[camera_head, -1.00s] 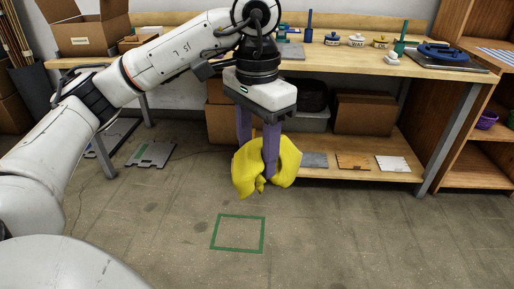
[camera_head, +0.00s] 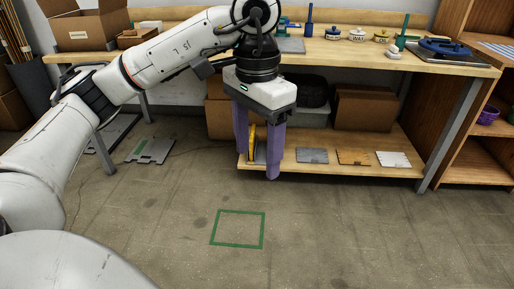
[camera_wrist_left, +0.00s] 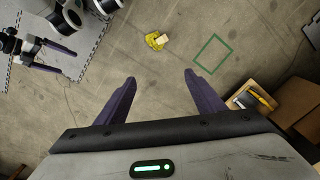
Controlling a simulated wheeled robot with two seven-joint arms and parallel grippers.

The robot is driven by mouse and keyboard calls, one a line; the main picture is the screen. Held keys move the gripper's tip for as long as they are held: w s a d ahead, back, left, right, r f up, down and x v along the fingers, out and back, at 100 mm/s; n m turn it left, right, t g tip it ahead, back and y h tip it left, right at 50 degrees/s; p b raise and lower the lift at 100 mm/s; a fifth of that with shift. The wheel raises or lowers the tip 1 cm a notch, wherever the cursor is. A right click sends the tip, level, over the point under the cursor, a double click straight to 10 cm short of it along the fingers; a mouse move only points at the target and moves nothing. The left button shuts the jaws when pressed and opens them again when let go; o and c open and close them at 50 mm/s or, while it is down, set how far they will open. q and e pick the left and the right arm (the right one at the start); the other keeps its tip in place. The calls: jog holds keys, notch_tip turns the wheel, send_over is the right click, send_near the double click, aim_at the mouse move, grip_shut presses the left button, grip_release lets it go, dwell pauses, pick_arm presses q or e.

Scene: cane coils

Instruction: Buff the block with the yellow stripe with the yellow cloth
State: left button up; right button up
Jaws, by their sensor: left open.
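My left gripper (camera_head: 258,164) hangs in front of the shelf's lower board, its purple fingers apart with nothing held. The left wrist view shows its open fingers (camera_wrist_left: 160,77) too. The yellow cloth (camera_wrist_left: 155,41) lies crumpled on the floor in that view, left of the green square, with a pale patch at its right side; it is not in the head view. An upright thing with yellow (camera_head: 251,137) shows between my fingers on the lower board, partly hidden; I cannot tell if it is the striped block. My right gripper (camera_wrist_left: 50,58) shows at the left, fingers apart.
A green outlined square (camera_head: 238,229) marks bare floor. Grey, brown and white slabs (camera_head: 352,158) lie on the lower board, near a brown box (camera_head: 363,108). Jars and a blue tool (camera_head: 441,48) stand on the worktop. A grey plate (camera_head: 150,150) lies at left.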

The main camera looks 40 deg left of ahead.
pick_arm(q)
notch_tip(320, 180, down, 3)
jog(key=shift+f+b, duration=0.1)
jog(key=shift+b, duration=1.1)
jog(key=shift+c, duration=0.2)
grip_shut()
